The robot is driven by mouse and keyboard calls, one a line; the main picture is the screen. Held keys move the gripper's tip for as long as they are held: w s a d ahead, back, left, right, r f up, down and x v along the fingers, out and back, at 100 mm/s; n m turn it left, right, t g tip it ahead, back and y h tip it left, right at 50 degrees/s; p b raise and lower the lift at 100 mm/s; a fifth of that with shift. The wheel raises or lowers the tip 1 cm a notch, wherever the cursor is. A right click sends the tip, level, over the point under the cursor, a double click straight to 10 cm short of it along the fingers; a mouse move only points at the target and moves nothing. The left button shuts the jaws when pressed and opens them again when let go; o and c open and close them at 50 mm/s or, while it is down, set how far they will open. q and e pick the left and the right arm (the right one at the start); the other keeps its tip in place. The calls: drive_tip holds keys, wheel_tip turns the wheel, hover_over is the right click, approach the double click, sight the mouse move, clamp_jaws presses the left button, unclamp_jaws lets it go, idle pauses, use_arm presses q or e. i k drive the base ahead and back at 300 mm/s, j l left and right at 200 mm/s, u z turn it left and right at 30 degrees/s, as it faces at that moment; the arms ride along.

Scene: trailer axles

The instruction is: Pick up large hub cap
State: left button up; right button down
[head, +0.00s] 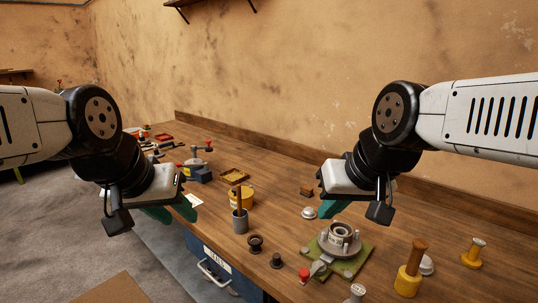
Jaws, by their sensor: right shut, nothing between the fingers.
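Two pale domed caps lie on the wooden bench. One domed cap (308,212) is just left of and below my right gripper. The other domed cap (427,265) is at the right, partly hidden behind a yellow tool with a wooden handle. I cannot tell for sure which is the large hub cap. My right gripper (332,209) is shut and empty, above the bench beside the first cap and apart from it. My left gripper (170,212) is open and empty, its teal fingers apart, over the bench's front edge at the left.
A metal hub (340,238) stands on a green plate in the middle. A grey cup (240,222), a yellow tin (246,194), dark small parts (255,243) and a red-capped item (304,275) stand around. A yellow wood-handled tool (410,270) stands at right. The wall closes the back.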

sight(426, 267)
drive_tip(key=l+z, duration=0.15)
drive_tip(key=z, duration=1.35)
